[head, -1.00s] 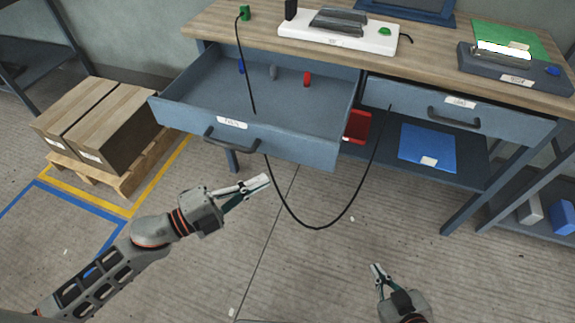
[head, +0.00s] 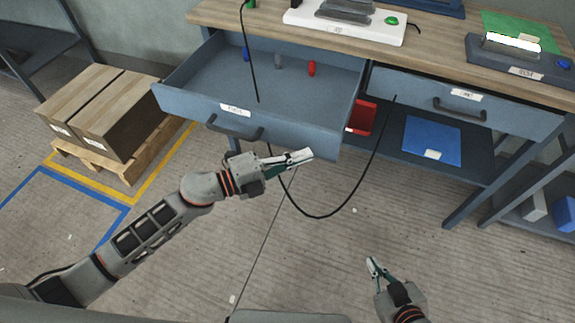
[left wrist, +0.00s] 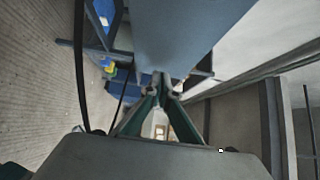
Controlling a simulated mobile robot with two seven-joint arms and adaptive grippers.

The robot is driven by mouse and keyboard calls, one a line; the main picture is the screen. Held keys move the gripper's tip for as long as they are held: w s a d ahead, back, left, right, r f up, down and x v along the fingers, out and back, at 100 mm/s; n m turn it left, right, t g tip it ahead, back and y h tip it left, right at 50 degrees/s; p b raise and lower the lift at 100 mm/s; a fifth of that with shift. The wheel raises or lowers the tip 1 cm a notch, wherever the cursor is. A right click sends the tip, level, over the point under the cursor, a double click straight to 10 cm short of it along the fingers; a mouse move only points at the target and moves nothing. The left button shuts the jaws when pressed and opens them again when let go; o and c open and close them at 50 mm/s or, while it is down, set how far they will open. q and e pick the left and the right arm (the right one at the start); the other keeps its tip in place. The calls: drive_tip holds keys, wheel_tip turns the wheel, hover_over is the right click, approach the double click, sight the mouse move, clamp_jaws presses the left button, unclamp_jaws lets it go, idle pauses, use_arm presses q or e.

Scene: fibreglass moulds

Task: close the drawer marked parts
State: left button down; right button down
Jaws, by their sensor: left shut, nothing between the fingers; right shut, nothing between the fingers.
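The drawer on the left of the workbench (head: 335,138) stands pulled far out; its white label (head: 235,109) is too small to read surely. It has a dark bar handle (head: 234,128). Inside lie a blue, a grey (head: 278,61) and a red piece (head: 311,68). My left gripper (head: 308,156) is shut and empty, close to the lower right part of the drawer front; I cannot tell whether it touches. In the left wrist view a blue-grey panel (left wrist: 185,30) lies just beyond the shut fingertips. My right gripper (head: 372,263) is shut and empty, low over the floor.
A second drawer (head: 500,112) to the right is shut. Boxes on a pallet (head: 115,160) stand at left. Floor in front is clear.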

use_arm(q)
drive_tip(key=shift+w+d+f, duration=0.1)
drive_tip(key=shift+w+d, duration=0.15)
drive_tip(key=shift+w, duration=0.6)
